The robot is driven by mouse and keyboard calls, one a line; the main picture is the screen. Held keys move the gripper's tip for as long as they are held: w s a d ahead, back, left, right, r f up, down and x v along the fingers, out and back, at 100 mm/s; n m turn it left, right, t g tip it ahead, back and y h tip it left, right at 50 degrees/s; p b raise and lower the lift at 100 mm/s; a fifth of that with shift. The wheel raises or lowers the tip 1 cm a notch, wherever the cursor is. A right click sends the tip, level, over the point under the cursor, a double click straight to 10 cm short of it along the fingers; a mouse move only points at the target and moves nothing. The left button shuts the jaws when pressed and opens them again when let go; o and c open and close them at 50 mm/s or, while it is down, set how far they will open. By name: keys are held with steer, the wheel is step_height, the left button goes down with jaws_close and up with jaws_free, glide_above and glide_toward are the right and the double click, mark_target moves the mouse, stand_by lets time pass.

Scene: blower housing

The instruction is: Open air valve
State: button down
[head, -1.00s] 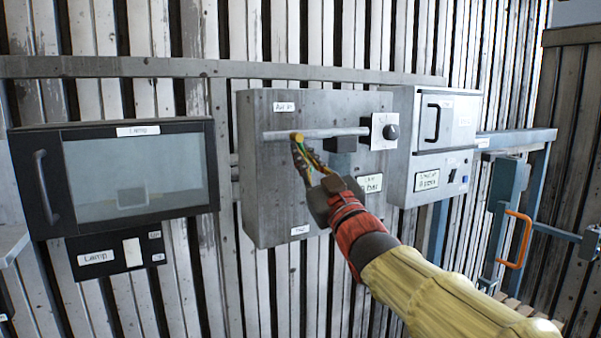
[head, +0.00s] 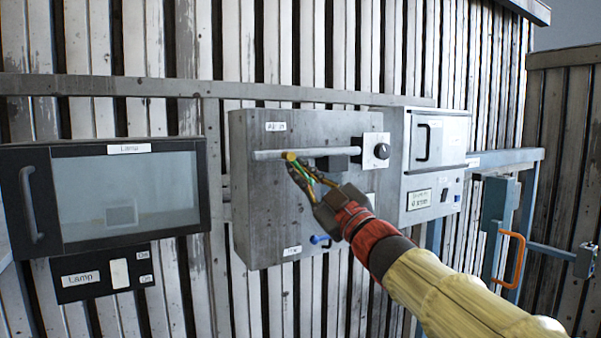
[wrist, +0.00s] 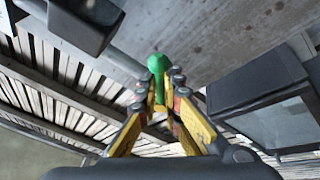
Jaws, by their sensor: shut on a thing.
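The grey valve box (head: 262,215) hangs on the plank wall, with a label at its upper left. A pale horizontal bar (head: 330,153) crosses its front, beside a dark block. My gripper (head: 295,168) reaches in from the lower right, its tips near the bar's left part. In the wrist view, my gripper (wrist: 166,105) is shut on a green round-ended piece (wrist: 158,66), which sticks out past the fingertips. Only a little green shows between the fingers in the head view. How this piece joins the bar is hard to tell.
A black knob (head: 382,151) is right of the bar. A blue handle (head: 320,240) is low on the box. A lamp cabinet (head: 130,195) stands left, a second grey box (head: 435,165) right, and an orange handle (head: 517,262) farther right.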

steer(key=c, duration=2)
jaws_free()
steer(key=shift+o, duration=0.2)
steer(key=v, duration=1.2)
steer(key=shift+f, duration=0.1)
